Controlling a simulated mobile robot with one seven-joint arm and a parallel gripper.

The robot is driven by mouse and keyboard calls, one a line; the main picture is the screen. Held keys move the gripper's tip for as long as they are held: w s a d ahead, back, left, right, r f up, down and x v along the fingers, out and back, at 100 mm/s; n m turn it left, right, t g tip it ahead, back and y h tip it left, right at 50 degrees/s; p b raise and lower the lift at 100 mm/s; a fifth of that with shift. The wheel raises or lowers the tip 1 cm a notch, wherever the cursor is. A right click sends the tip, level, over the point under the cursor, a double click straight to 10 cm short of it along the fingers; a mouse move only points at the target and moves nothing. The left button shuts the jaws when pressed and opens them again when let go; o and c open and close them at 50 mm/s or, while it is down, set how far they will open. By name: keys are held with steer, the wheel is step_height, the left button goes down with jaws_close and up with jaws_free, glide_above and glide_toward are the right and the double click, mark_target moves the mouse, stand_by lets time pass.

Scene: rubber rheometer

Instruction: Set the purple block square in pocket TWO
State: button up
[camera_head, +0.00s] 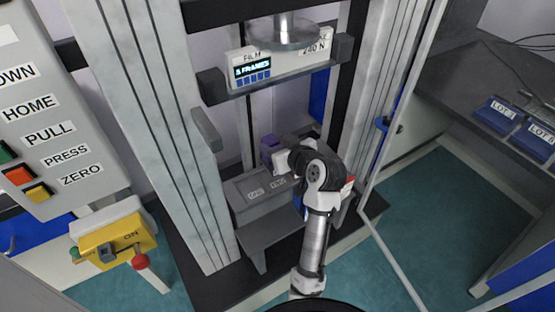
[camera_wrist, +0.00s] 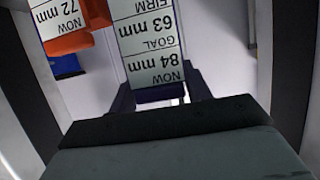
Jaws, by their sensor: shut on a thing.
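The purple block (camera_head: 270,146) shows in the head view behind the grey rack, just left of my wrist. My gripper (camera_head: 280,160) is shut on it, though my wrist hides most of the jaws. In the wrist view, the dark jaw tips (camera_wrist: 160,88) flank the dark purple edge of the block (camera_wrist: 160,97). A white label with upside-down text, including 63 mm and 84 mm, shows just beyond that edge. The grey pocket rack (camera_head: 248,208) has small labels on top, the right one seemingly TWO (camera_head: 278,183). The inside of that pocket is hidden.
An orange piece (camera_wrist: 68,44) with a 72 mm label is left in the wrist view. Tall machine columns (camera_head: 165,130) flank the work space. A round plate (camera_head: 287,33) hangs above. A button panel (camera_head: 50,125) stands left, and blue trays (camera_head: 500,111) lie right.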

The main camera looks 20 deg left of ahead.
steer(key=shift+f, duration=3)
steer(key=shift+f, duration=0.1)
steer(key=shift+f, duration=0.15)
steer(key=o, duration=1)
steer(key=shift+o, duration=0.2)
steer(key=shift+r, duration=0.3)
steer(key=b+v, duration=0.1)
steer(key=v, duration=1.1)
steer(key=shift+f, duration=0.1)
